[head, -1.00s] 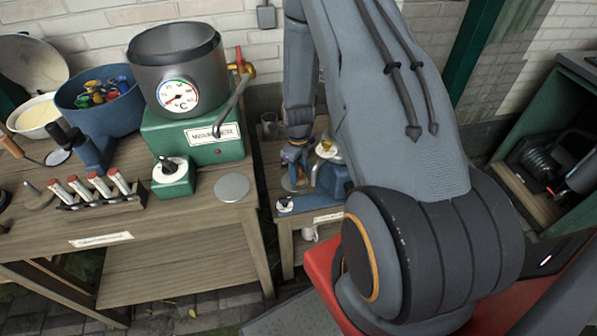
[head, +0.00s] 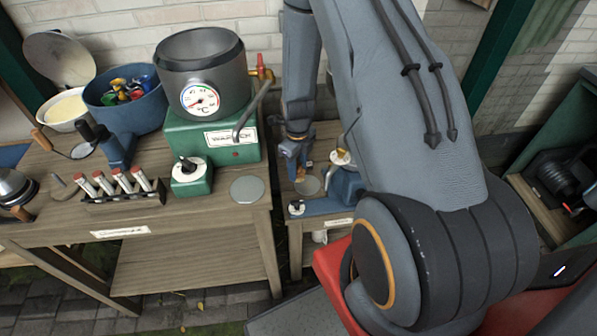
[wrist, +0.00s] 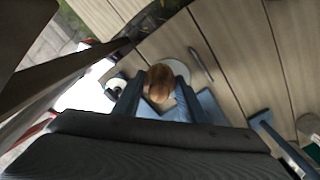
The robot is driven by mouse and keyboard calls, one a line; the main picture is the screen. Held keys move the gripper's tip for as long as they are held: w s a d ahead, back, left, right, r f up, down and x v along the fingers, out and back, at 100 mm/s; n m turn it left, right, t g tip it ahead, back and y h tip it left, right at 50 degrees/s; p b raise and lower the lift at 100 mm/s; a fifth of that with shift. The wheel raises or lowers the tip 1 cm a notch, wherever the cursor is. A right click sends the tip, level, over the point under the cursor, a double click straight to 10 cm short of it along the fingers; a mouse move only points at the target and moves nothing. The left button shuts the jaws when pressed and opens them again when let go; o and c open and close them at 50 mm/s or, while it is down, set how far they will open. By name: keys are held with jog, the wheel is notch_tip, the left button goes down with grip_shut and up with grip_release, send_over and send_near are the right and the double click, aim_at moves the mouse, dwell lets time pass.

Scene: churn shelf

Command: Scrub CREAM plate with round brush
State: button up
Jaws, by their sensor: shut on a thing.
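My gripper (head: 298,170) reaches down over the small right-hand table in the head view. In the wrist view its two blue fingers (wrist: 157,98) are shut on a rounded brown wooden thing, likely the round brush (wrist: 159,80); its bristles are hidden. A pale round plate (wrist: 183,68) lies on the planks beneath and partly behind it. In the head view this plate (head: 309,186) looks grey, just right of and below the fingertips. I cannot tell whether the brush touches it. Another grey disc (head: 248,189) lies on the larger table; no CREAM lettering is readable.
A blue stand (head: 345,186) with a small white dial sits right beside the plate. A thin dark tool (wrist: 201,64) lies next to the plate. The larger table (head: 185,262) at left holds a pot with a gauge (head: 200,75), a blue bowl (head: 125,98) and a rack of tubes (head: 120,187).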

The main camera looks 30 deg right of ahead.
aim_at(298, 164)
jog(key=shift+r+p, duration=0.8)
jog(key=shift+r, duration=0.85)
